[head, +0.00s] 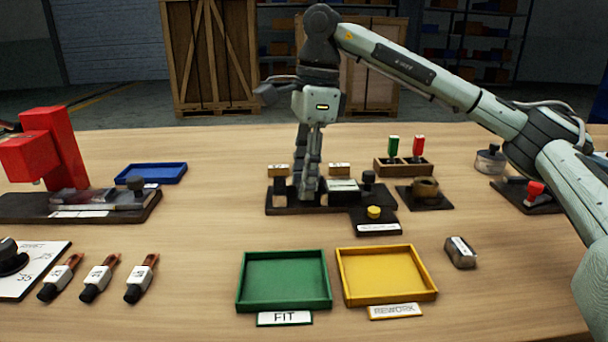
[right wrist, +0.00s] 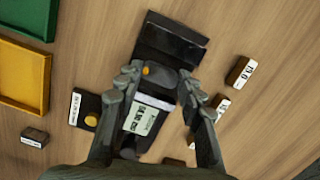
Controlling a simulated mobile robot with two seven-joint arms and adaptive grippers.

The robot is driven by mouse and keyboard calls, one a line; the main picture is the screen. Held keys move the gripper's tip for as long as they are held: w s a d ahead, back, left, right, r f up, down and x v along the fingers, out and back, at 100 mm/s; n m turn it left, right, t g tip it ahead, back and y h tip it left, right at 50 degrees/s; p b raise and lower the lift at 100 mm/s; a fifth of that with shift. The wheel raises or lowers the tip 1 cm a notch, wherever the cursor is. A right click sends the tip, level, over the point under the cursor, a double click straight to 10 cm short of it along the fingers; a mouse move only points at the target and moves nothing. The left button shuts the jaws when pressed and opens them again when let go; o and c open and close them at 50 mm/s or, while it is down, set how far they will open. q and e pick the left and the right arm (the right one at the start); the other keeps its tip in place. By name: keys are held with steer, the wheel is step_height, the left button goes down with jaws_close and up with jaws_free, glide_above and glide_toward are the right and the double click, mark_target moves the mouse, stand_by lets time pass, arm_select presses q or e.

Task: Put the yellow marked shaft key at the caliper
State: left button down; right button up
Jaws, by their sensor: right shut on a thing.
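My right gripper (head: 309,190) reaches down over the dark base (head: 285,206) of the caliper at the middle of the table. In the right wrist view its fingers (right wrist: 161,82) are shut on a dark block with a small yellow mark, the shaft key (right wrist: 162,77). The key is close to the caliper's labelled display (right wrist: 140,117); I cannot tell whether it touches the caliper or the base. The display also shows in the head view (head: 343,185). In the head view the key is not discernible behind the fingers. My left gripper is out of view.
A plate with a yellow button (head: 373,212) sits in front of the caliper. The green FIT tray (head: 240,283) and yellow REWORK tray (head: 432,285) are nearer. A labelled dark block (head: 460,252) lies right of them. A red press (head: 50,150) stands left.

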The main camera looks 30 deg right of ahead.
steer(key=shift+f, duration=0.2)
steer(key=o, duration=1.3)
steer(key=shift+r+p, duration=1.75)
steer(key=shift+r, duration=0.6)
steer(key=shift+r+p, duration=0.7)
steer(key=shift+r, duration=0.45)
